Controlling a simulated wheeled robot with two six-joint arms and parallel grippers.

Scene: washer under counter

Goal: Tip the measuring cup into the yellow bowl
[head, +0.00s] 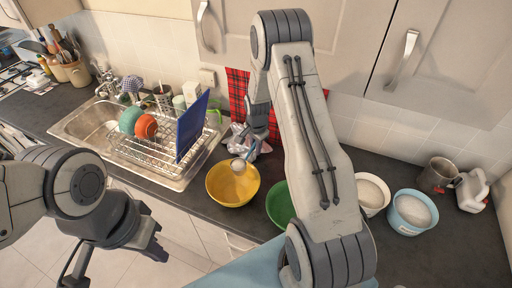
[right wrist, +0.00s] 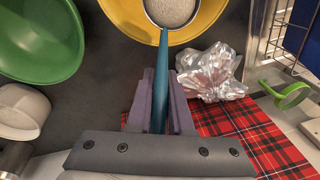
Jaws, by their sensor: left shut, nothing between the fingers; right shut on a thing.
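The measuring cup (right wrist: 172,10) holds white grainy stuff and has a blue handle. My right gripper (right wrist: 160,78) is shut on that handle. The cup also shows in the head view (head: 238,165), over the yellow bowl (head: 226,194), and looks roughly level there. The yellow bowl's rim also shows in the right wrist view (right wrist: 208,14), around the cup. The inside bottom of the bowl looks bare where it shows. My left gripper (head: 158,252) is shut and empty, low at the left in front of the counter.
A green bowl (head: 280,204) stands right of the yellow one, partly behind my right arm. Tubs of white stuff (head: 412,211), a metal mug (head: 436,175) and a white jug (head: 472,190) stand further right. A dish rack (head: 150,155) is left; crumpled plastic (right wrist: 212,73) lies near the bowl.

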